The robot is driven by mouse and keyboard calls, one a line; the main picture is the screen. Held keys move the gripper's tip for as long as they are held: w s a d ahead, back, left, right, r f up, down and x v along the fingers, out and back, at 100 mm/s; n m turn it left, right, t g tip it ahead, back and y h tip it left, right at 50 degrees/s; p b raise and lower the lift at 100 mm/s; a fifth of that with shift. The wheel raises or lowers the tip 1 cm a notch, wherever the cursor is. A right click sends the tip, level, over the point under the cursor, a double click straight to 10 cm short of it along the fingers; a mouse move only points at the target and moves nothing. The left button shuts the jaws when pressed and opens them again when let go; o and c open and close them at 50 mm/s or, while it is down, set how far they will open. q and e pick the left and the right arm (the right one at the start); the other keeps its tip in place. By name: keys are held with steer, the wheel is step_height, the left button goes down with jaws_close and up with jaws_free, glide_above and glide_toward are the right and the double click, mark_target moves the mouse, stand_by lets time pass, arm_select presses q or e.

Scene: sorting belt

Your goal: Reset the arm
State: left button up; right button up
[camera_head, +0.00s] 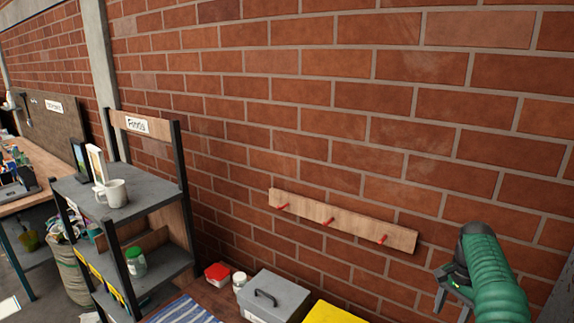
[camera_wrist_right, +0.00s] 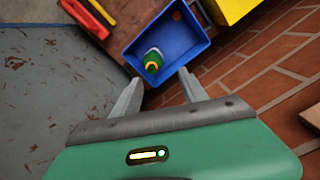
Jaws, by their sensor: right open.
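My right arm, green, comes in at the lower right of the head view, and its gripper (camera_head: 447,290) hangs in front of the brick wall. In the right wrist view the two grey fingers of this gripper (camera_wrist_right: 160,84) stand wide apart with nothing between them. Beyond the fingertips is a blue bin (camera_wrist_right: 133,47) holding a small green object with an orange ring (camera_wrist_right: 152,62). My left gripper is not in view.
A wooden peg rail (camera_head: 345,222) is on the wall. A shelf (camera_head: 150,195) with a white mug (camera_head: 116,193) stands left. Below are a grey toolbox (camera_head: 275,293), a red-lidded box (camera_head: 217,273) and a yellow box (camera_head: 335,314). Red-handled tools (camera_wrist_right: 85,17) lie beside the bin.

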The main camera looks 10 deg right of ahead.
steer(key=shift+a+r, duration=0.15)
steer(key=s+a+f+n+t+b, duration=0.15)
steer(key=a+n, duration=0.25)
steer(key=a, duration=0.5)
steer(key=s+a+f+n+b, duration=0.1)
steer(key=s+a+f+n, duration=0.2)
steer(key=a, duration=0.5)
steer(key=s+a+f+n, duration=0.3)
steer(key=s+a, duration=0.2)
steer(key=s, duration=0.4)
steer(key=s+a+f+n+t, duration=0.1)
steer(key=s+a+f+n, duration=0.2)
steer(key=s+a, duration=0.3)
steer(key=s+f+b, duration=0.1)
steer(key=s, duration=0.2)
steer(key=shift+a+n, duration=0.25)
steer(key=shift+n, duration=0.15)
steer(key=shift+w, duration=0.1)
